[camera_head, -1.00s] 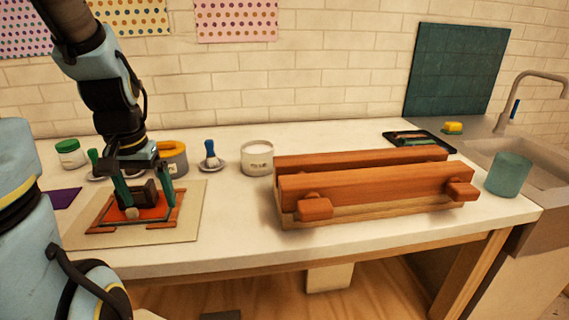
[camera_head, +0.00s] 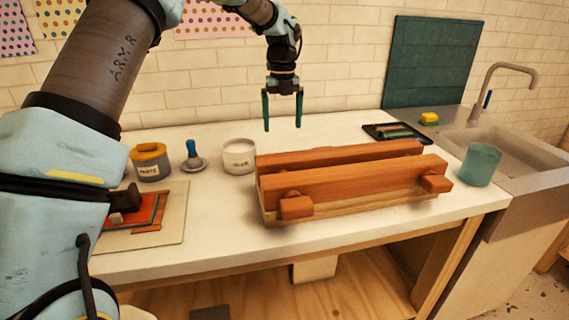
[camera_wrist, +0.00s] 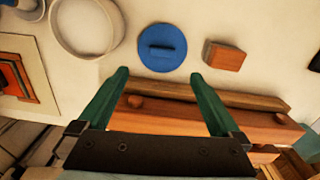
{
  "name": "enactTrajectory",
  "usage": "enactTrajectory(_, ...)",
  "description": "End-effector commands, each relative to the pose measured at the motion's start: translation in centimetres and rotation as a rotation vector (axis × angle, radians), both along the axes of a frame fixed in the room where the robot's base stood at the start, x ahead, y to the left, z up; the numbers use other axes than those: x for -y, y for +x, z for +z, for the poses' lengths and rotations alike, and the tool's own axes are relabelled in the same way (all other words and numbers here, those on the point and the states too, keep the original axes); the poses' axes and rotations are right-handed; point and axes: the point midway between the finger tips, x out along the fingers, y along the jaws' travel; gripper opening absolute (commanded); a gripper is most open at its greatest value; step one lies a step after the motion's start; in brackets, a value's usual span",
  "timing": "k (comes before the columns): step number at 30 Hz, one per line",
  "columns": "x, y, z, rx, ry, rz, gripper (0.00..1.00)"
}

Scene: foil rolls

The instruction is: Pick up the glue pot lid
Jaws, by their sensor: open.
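The glue pot lid looks to be a flat blue disc with a raised bar handle (camera_wrist: 162,47), lying on the bench in the wrist view. It does not show in the head view. The white glue pot (camera_head: 239,157) stands open left of the press; a pale open round pot (camera_wrist: 87,25), likely the same, is left of the lid in the wrist view. My gripper (camera_head: 282,126) is open and empty above the back of the press. In the wrist view its green fingertips (camera_wrist: 159,73) are spread just below the lid in the picture, apart from it.
The wooden press (camera_head: 350,185) fills the middle of the bench. A small wooden block (camera_wrist: 225,57) lies right of the lid. A yellow-banded pot (camera_head: 150,163) and a blue-handled brush (camera_head: 193,155) stand to the left. A dark tray (camera_head: 396,133) and teal cup (camera_head: 480,165) are right.

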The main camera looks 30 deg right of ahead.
Motion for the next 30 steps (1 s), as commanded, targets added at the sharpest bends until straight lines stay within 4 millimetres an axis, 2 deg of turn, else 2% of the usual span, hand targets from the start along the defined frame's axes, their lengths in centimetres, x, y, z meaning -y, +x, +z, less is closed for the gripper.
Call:
enactTrajectory(4, 1.0, -0.3, -0.6, -0.005, 0.002, -0.072, 1.00)
enactTrajectory(12, 0.9, -0.2, -4.5, -0.005, 0.003, -0.072, 1.00)
enactTrajectory(20, 0.7, -0.3, -6.3, -0.005, 0.003, -0.072, 1.00)
enactTrajectory(27, 0.5, -0.2, -9.8, -0.005, 0.002, -0.070, 1.00)
enactTrajectory(30, 0.5, -0.2, -10.5, -0.003, 0.001, -0.070, 1.00)
